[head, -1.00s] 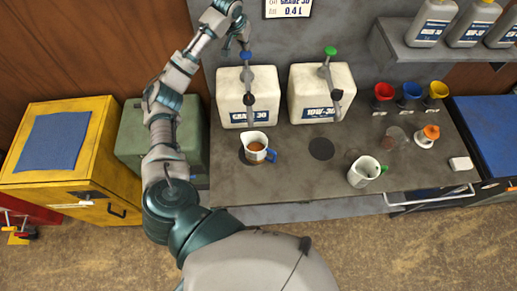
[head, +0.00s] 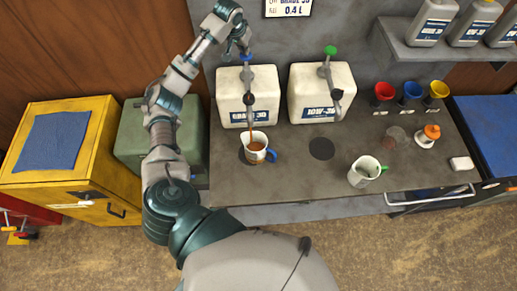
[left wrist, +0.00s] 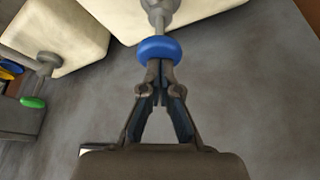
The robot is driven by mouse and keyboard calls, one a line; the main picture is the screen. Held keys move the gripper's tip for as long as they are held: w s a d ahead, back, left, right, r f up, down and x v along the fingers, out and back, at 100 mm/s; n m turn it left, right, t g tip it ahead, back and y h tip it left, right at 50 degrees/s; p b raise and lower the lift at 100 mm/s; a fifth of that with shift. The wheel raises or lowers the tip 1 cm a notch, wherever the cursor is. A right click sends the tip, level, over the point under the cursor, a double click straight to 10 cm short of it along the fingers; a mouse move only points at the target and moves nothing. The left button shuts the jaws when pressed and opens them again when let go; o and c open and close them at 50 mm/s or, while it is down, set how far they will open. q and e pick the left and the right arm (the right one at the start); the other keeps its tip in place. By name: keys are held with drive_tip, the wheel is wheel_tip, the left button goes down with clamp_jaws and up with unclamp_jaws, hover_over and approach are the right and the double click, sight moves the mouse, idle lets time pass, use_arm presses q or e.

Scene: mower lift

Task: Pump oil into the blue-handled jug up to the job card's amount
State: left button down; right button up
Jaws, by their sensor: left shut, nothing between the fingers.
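The blue-handled jug (head: 258,156) stands on the bench under the spout of the pump on the GRADE 30 canister (head: 232,105). A thin brown stream of oil (head: 249,128) falls from the spout into it, and brown oil shows inside. My left gripper (head: 247,50) is at the blue pump knob (head: 246,58). In the left wrist view my left gripper (left wrist: 160,68) is shut and empty, its fingertips against the blue knob (left wrist: 158,49). The job card (head: 288,8) on the wall reads 0.4 L. My right gripper is out of view.
A 10W-30 canister (head: 320,92) with a green pump knob (head: 330,50) stands to the right. A green-handled jug (head: 362,172) is near the bench front. Coloured funnels, a shelf of bottles and an orange-capped item (head: 430,134) are farther right.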

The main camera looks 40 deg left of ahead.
sight(244, 56)
use_arm(q)
drive_tip(key=shift+f, duration=2.1)
drive_tip(key=shift+r+p, duration=0.3)
drive_tip(key=shift+r, duration=2.95)
drive_tip(key=shift+f+b, duration=0.55)
drive_tip(key=shift+f, duration=2.7)
